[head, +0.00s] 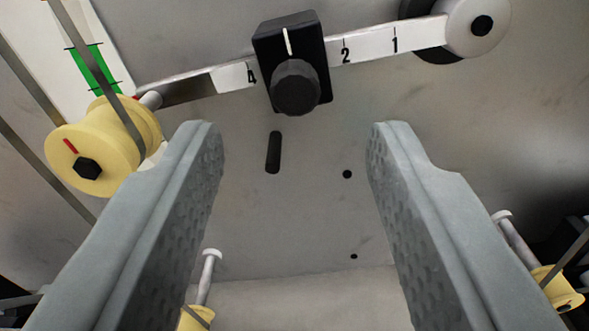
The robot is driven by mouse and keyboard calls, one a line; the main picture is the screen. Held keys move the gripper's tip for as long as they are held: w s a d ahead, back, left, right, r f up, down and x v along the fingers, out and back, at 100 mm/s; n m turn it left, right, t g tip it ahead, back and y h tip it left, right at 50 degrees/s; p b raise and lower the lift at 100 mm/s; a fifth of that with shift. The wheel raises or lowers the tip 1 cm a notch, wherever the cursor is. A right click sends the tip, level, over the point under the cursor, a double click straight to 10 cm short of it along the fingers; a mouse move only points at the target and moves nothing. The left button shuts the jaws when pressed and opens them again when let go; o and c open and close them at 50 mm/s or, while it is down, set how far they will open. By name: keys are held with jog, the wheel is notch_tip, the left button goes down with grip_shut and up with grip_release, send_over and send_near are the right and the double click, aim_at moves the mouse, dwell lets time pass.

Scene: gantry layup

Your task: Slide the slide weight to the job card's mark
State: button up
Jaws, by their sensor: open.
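The slide weight (291,60) is a black block with a white index line and a round dark knob (295,88) on its front. It sits on a white scale arm (375,43) that tilts up to the right. The marks 1 and 2 show to the right of the block and 4 to its left; the 3 is not visible, and the block covers that stretch. My gripper (293,150) is open and empty. Its two grey fingers point toward the panel, with their tips below the block in the picture and apart from it. No job card is identifiable in view.
A yellow roller (103,145) with a dark band over it stands at the left, near the left finger. A white round hub (477,27) ends the arm at the right. A green-marked white strip (95,68) is upper left. Pegs and yellow rollers (552,288) lie low.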

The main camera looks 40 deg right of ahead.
jog(key=v, duration=1)
jog(key=shift+s, duration=0.2)
jog(key=shift+a, duration=0.1)
jog(key=s+a+r+n+t+y, duration=0.2)
jog(key=s+a+n+t+y, duration=0.2)
jog(key=s+a, duration=0.5)
jog(key=s+a+r+n+t+y, duration=0.1)
jog(key=s+a+n+t+y, duration=0.25)
jog(key=a, duration=0.85)
jog(key=s+a+f+n+y, duration=0.1)
jog(key=s+a+f+y, duration=0.1)
jog(key=s, duration=0.4)
jog(key=s+a+f+n+g+y, duration=0.1)
jog(key=s+a+f+n+y, duration=0.1)
jog(key=s+a+f, duration=0.3)
jog(key=s+a+f+n+y, duration=0.1)
jog(key=s+a+f+y, duration=0.1)
jog(key=s+a+f, duration=0.2)
jog(key=s, duration=0.3)
jog(key=shift+n+g, duration=0.35)
jog(key=shift+w, duration=0.1)
